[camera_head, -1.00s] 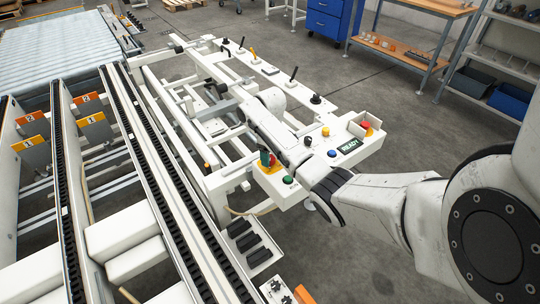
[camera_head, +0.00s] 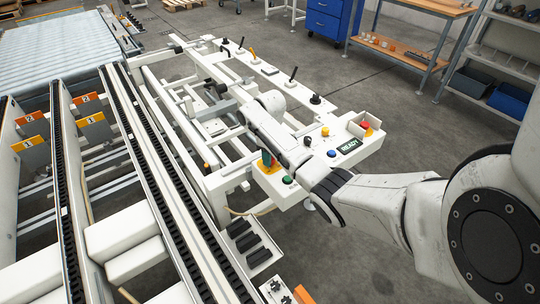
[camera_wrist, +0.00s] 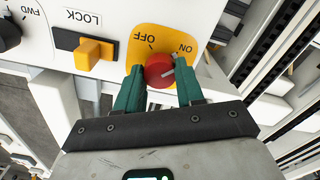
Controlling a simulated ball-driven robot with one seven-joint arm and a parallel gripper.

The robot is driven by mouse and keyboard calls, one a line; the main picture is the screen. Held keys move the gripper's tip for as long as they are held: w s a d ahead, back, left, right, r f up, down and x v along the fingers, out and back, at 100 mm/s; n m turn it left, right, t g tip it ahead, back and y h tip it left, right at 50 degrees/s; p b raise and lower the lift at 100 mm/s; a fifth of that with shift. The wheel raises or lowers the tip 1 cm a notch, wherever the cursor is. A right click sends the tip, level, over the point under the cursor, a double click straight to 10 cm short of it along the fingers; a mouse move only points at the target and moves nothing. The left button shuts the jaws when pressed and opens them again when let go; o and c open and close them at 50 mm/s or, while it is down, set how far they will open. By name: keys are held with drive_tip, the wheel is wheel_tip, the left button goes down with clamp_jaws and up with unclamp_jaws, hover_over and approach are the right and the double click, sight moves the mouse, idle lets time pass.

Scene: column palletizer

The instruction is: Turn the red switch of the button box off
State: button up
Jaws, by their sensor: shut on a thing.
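The red switch (camera_wrist: 159,70) is a round rotary knob on a yellow plate (camera_wrist: 150,35) with OFF and ON lettering. A pale mark on the knob points to the right, roughly on the ON side in the wrist view. My gripper (camera_wrist: 161,76) has its two teal fingers on either side of the knob and is shut on it. In the head view my gripper (camera_head: 268,160) is at the near left end of the white button box (camera_head: 315,170), and its finger mostly hides the switch there.
A yellow LOCK switch (camera_wrist: 94,53) and a black FWD knob (camera_wrist: 8,34) are beside the plate. Conveyor rails (camera_head: 160,190) run along the left.

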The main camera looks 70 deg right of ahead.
drive_tip(key=shift+n, duration=0.3)
drive_tip(key=n+p, duration=0.1)
drive_tip(key=n, duration=0.1)
drive_tip(key=shift+r+n+p, duration=0.15)
drive_tip(key=shift+n+p, duration=0.15)
drive_tip(key=shift+p, duration=0.1)
drive_tip(key=n+p, duration=0.2)
drive_tip(key=n, duration=0.3)
drive_tip(key=shift+n, duration=0.3)
drive_tip(key=n+p, duration=0.1)
drive_tip(key=n, duration=0.8)
drive_tip(key=shift+p, duration=0.35)
drive_tip(key=o, duration=1)
drive_tip(key=shift+o, duration=0.2)
